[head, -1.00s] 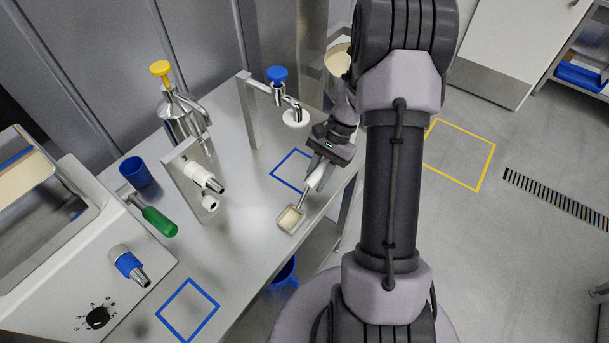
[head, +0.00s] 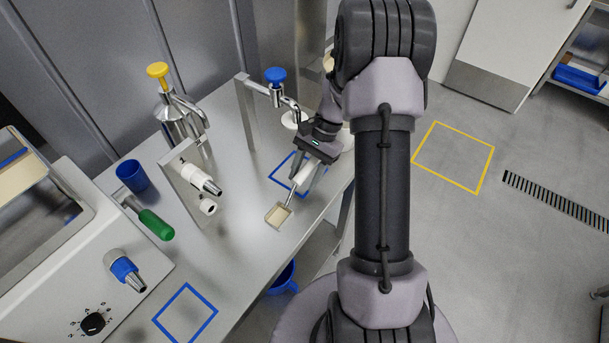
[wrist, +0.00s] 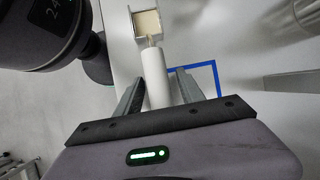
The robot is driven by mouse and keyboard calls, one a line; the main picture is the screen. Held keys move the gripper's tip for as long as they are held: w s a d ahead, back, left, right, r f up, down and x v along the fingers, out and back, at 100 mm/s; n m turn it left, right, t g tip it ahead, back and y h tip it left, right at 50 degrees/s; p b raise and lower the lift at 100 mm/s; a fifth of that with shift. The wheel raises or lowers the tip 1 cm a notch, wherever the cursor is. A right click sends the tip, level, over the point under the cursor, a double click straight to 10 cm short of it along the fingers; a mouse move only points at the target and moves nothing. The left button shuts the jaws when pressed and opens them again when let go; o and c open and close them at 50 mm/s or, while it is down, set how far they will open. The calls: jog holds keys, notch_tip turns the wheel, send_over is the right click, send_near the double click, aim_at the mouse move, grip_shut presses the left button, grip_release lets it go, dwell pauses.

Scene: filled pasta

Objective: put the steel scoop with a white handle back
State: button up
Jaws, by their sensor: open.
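The steel scoop's bowl (head: 279,216) looks beige inside and points to the lower left in the head view. Its white handle (head: 305,177) runs up to my gripper (head: 312,170). In the wrist view the bowl (wrist: 147,24) is at the top and the white handle (wrist: 155,75) lies between the fingers of my gripper (wrist: 158,80). The fingers are open, with a gap beside the handle. A blue square outline (head: 270,178) on the steel table is beside and partly behind the handle. The scoop appears to lie on the table; exact contact is hard to tell.
A stand with a blue knob (head: 275,75) rises behind the blue outline. Another blue outline (head: 185,313) is empty. The table's right edge is close.

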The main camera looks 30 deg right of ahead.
jog(key=p+v, duration=0.4)
jog(key=v, duration=0.8)
jog(key=shift+r, duration=0.15)
